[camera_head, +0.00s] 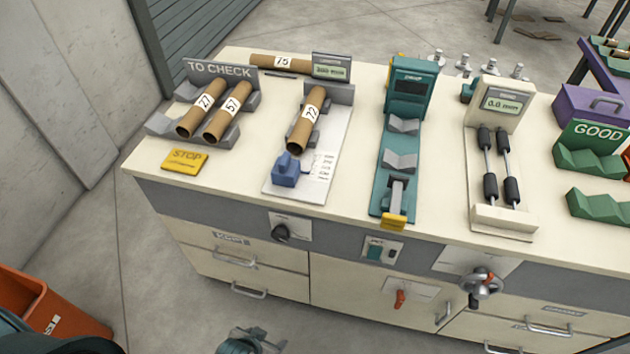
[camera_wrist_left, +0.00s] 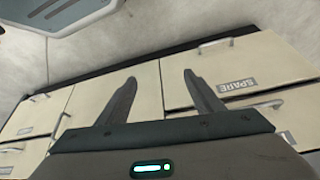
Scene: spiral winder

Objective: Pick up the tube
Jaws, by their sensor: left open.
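Several brown cardboard tubes with white number labels are on the bench in the head view. Tube 27 (camera_head: 203,107) and tube 57 (camera_head: 228,111) lie side by side in the grey TO CHECK rack (camera_head: 160,124). Tube 72 (camera_head: 307,118) lies on the grey measuring stand (camera_head: 331,135) beside a blue block. Tube 75 (camera_head: 281,64) lies crosswise at the back. My left gripper (camera_head: 252,338) is low in front of the bench, well apart from all tubes. In the left wrist view its two fingers (camera_wrist_left: 158,92) are spread and empty, facing the drawer fronts. My right gripper is not seen.
A teal gauge (camera_head: 393,170) and a two-roller device (camera_head: 501,170) stand to the right, then green GOOD holders (camera_head: 597,203). A handwheel (camera_head: 482,283) juts from the front. An orange bin (camera_head: 45,312) is at lower left.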

